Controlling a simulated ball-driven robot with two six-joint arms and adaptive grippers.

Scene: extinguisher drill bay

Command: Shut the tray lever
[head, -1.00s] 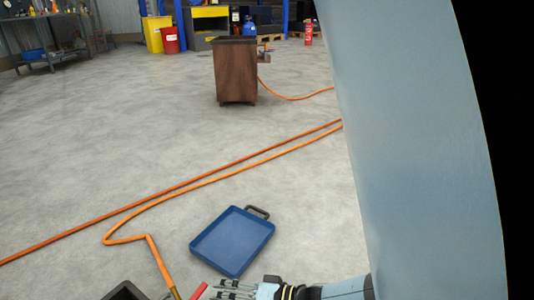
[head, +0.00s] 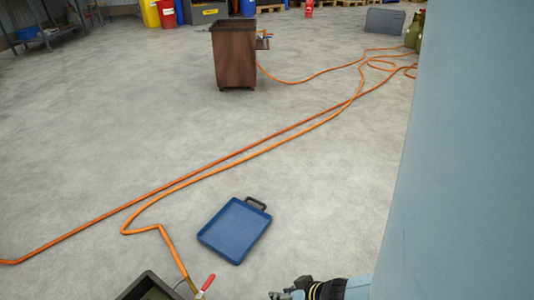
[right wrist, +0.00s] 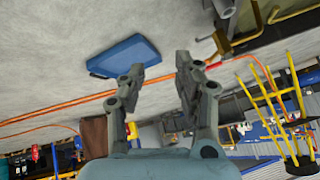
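A red lever (head: 208,282) sits at the end of the orange hose, beside a dark tray (head: 147,283), low in the head view. It points up and slightly right; the bottom edge cuts off its base. In the right wrist view, a red part (right wrist: 213,64), apparently the lever, lies beside the right finger, with the dark tray (right wrist: 240,22) above it. My right gripper (head: 280,295) is to the right of the lever, apart from it in the head view. In the right wrist view its fingers (right wrist: 160,68) are spread and hold nothing. My left gripper is out of view.
A blue pan (head: 235,230) with a black handle lies on the floor beyond my right gripper. Orange hoses (head: 250,148) cross the floor. A brown bin (head: 234,55) stands farther back. Open floor (head: 100,110) lies to the left.

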